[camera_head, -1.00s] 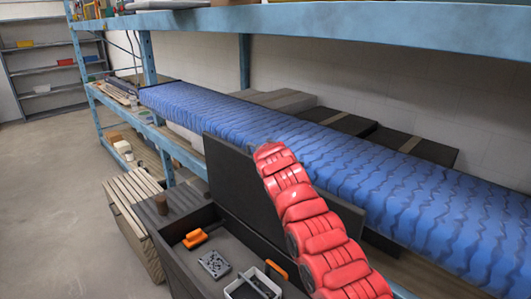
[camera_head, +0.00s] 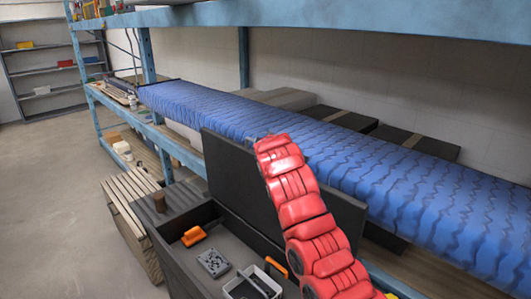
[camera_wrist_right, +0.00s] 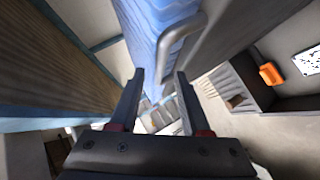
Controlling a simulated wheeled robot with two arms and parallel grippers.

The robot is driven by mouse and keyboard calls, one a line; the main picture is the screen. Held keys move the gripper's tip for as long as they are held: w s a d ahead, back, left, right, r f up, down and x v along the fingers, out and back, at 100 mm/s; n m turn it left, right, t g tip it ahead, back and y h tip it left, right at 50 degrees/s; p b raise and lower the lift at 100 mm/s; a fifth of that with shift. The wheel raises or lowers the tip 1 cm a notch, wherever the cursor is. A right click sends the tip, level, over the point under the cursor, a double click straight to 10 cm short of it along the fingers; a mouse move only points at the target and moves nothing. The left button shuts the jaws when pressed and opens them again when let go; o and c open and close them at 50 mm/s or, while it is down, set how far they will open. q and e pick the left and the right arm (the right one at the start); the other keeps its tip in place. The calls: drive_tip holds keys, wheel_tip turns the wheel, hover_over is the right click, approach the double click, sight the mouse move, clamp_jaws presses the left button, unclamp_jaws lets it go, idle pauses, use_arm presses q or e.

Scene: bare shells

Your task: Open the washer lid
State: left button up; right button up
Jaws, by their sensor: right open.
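No washer can be made out. A dark chest (camera_head: 175,262) with a raised black lid (camera_head: 228,170) stands at the lower middle of the head view. The lid is upright, leaning toward the shelf. My red right arm crosses in front of it and hides part of it. In the right wrist view my right gripper (camera_wrist_right: 160,100) is open and empty. A grey bent handle (camera_wrist_right: 178,45) shows just beyond the fingertips, beside a dark panel that looks like the lid. I cannot tell whether they touch. My left gripper is not in view.
A blue shelf with a blue wavy-covered load (camera_head: 330,165) runs close behind the lid. The chest holds an orange tool (camera_head: 193,236), a grey plate (camera_head: 213,263) and a white tray (camera_head: 250,290). A slatted crate (camera_head: 130,215) stands left; the floor (camera_head: 60,200) further left is clear.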

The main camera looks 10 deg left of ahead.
drive_tip(key=b+v, duration=0.6)
drive_tip(key=v, duration=0.6)
drive_tip(key=shift+s+d+r, duration=0.2)
drive_tip(key=shift+s+d, duration=0.05)
drive_tip(key=shift+s, duration=0.05)
